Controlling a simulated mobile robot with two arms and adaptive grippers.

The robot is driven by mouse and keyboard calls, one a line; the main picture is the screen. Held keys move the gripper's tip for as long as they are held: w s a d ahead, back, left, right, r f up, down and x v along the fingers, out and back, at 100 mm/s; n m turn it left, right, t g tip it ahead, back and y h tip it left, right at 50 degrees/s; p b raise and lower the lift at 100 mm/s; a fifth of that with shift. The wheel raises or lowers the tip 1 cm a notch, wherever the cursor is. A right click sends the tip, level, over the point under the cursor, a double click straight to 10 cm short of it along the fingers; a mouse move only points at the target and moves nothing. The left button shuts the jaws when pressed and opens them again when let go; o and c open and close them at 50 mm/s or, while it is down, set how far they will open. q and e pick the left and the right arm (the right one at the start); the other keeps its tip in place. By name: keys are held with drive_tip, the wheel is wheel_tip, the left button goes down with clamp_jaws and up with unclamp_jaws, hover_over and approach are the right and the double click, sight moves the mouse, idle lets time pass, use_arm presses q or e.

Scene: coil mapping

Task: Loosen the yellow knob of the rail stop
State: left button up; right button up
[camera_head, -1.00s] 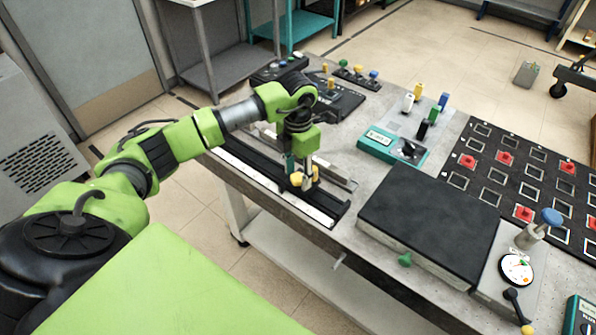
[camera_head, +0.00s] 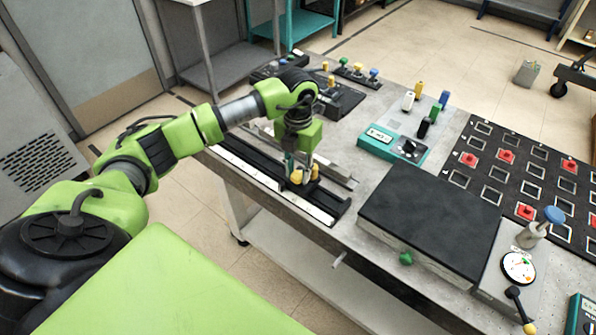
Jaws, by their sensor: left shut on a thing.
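The yellow knob (camera_head: 297,177) of the rail stop sits over the black rail (camera_head: 262,180) near the table's front left edge. My left gripper (camera_head: 303,175) points down over the rail and is shut on the yellow knob. The fingers cover part of the knob, and a second bit of yellow shows just right of them. The body of the rail stop is mostly hidden behind the fingers and below the knob. My right gripper is not in the view.
A black slab (camera_head: 430,220) with a green knob (camera_head: 406,258) lies right of the rail. Behind it stands a teal meter box (camera_head: 380,147) and several coloured plugs. A black grid board (camera_head: 520,180) with red pieces and a dial gauge (camera_head: 518,268) are at the right.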

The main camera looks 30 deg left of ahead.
sight(298, 175)
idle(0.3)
use_arm(q)
drive_tip(key=o, duration=1.1)
wheel_tip(298, 175, up, 12)
drive_tip(key=shift+r, duration=0.1)
